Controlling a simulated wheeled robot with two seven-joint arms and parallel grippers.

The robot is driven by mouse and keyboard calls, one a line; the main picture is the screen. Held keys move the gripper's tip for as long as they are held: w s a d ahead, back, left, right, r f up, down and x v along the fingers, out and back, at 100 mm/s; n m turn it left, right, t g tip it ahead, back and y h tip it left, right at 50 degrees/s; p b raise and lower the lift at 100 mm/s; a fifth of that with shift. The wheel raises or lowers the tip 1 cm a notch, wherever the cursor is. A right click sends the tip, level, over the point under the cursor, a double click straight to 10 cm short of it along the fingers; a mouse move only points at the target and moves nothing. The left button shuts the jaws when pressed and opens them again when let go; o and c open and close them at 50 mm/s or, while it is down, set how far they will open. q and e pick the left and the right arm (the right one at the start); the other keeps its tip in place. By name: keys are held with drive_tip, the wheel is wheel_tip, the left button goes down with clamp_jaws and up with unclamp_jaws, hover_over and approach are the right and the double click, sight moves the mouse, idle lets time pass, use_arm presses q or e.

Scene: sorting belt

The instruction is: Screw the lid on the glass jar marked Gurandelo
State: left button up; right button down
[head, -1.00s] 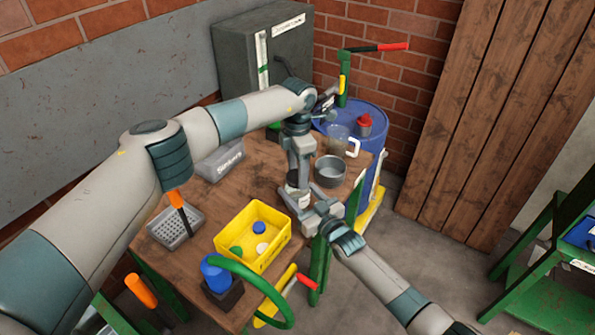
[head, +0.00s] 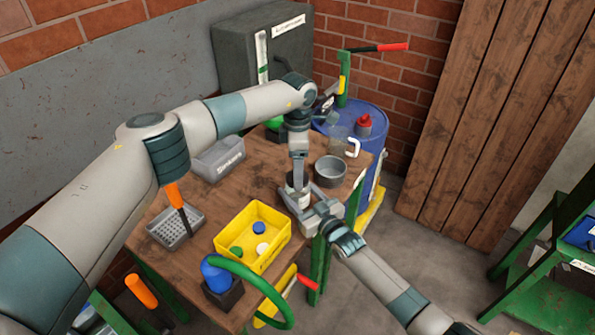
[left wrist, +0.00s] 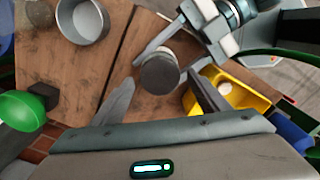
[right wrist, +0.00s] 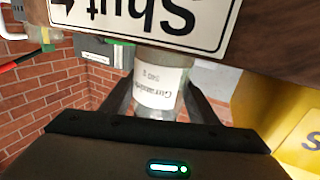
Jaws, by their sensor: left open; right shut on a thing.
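The glass jar marked Gurandelo (right wrist: 158,88) stands at the table's front right edge, its white label showing in the right wrist view. My right gripper (head: 305,208) is shut on the jar's sides. A dark round lid (left wrist: 160,74) sits on top of the jar; how tightly it sits I cannot tell. My left gripper (head: 298,178) points down just above the lid. In the left wrist view its open fingers (left wrist: 160,92) stand apart on either side of the lid. The jar's body is mostly hidden beneath the lid in that view.
A grey round tin (head: 330,172) stands close behind the jar, with a clear jug (head: 340,140) beyond. A yellow crate (head: 273,245) with several caps stands front left. A grey perforated tray (head: 172,229) and a blue-topped item (head: 216,272) are further left. Bare wood lies between.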

use_arm(q)
drive_tip(key=shift+r, duration=1.65)
drive_tip(key=shift+o, duration=0.4)
drive_tip(key=n, duration=0.2)
drive_tip(key=r+n, duration=0.1)
drive_tip(key=n, duration=0.2)
drive_tip(key=shift+r+n, duration=0.3)
drive_tip(key=shift+r, duration=0.1)
drive_tip(key=n, duration=0.1)
drive_tip(key=r+n, duration=0.1)
drive_tip(key=n, duration=0.3)
drive_tip(key=shift+r, duration=0.3)
drive_tip(key=shift+f, duration=0.15)
drive_tip(key=shift+f, duration=3.85)
